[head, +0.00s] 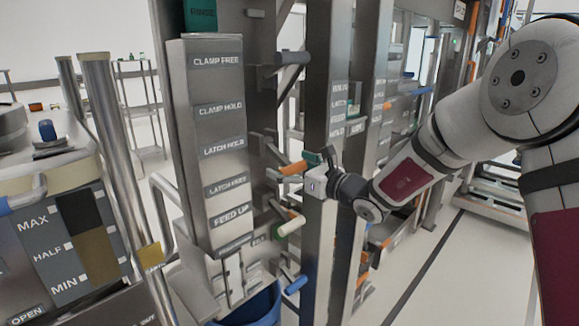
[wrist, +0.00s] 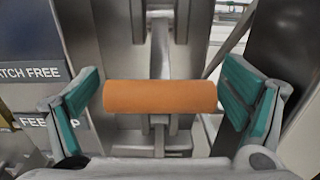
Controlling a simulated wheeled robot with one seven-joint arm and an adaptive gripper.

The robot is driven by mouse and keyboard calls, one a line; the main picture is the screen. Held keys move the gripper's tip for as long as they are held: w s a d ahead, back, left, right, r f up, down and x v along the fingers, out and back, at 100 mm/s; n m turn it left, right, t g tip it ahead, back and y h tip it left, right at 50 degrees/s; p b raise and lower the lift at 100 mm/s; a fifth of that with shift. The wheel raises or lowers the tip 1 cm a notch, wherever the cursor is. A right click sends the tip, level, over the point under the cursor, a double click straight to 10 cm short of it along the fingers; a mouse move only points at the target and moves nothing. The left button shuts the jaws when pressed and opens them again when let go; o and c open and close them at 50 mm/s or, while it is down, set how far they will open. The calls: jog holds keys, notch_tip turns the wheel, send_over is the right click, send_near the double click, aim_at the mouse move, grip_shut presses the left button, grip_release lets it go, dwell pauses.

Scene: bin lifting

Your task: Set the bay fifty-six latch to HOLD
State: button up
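An orange cylindrical handle (wrist: 160,96) lies level across the middle of the wrist view, on a grey metal stem; I take it as the latch handle. It also shows in the head view (head: 293,168), beside the labelled post. My gripper (head: 318,168) is at this handle. I cannot read a bay number.
Other handles share the rack: a grey one (head: 292,58) higher up, a white-green one (head: 290,227) and a blue one (head: 296,285) below. A blue bin (head: 256,306) stands at the post's foot. A machine with a level gauge (head: 85,235) is at left.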

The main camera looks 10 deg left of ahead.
aim_at(280, 155)
jog(key=c, duration=0.9)
jog(key=shift+r, duration=0.1)
jog(key=shift+p, duration=0.3)
jog(key=r+p, duration=0.1)
jog(key=p, duration=0.1)
jog(key=r+g+h+p, duration=0.1)
jog(key=p, duration=0.1)
jog(key=r+h+p, duration=0.1)
jog(key=p, duration=0.1)
jog(key=shift+s+d+g+p, duration=0.25)
jog(key=shift+s+g+p, duration=0.05)
jog(key=shift+s+p, duration=0.05)
notch_tip(280, 155, up, 2)
jog(key=g+h+p, duration=0.1)
jog(key=p, duration=0.2)
jog(key=h+p, duration=0.1)
jog(key=p, duration=0.2)
jog(key=shift+r+g+h, duration=0.2)
jog(key=shift+g+h, duration=0.1)
jog(key=shift+g, duration=0.1)
jog(key=shift+w+a+r+p, duration=0.1)
jog(key=shift+w+r+p, duration=0.05)
jog(key=shift+r+p, duration=0.3)
jog(key=shift+w+a+r+p, duration=0.15)
jog(key=shift+r+p, duration=0.1)
jog(key=shift+r, duration=0.3)
jog(key=shift+w+a+r, duration=0.15)
jog(key=shift+w+r, duration=0.05)
jog(key=shift+r, duration=0.45)
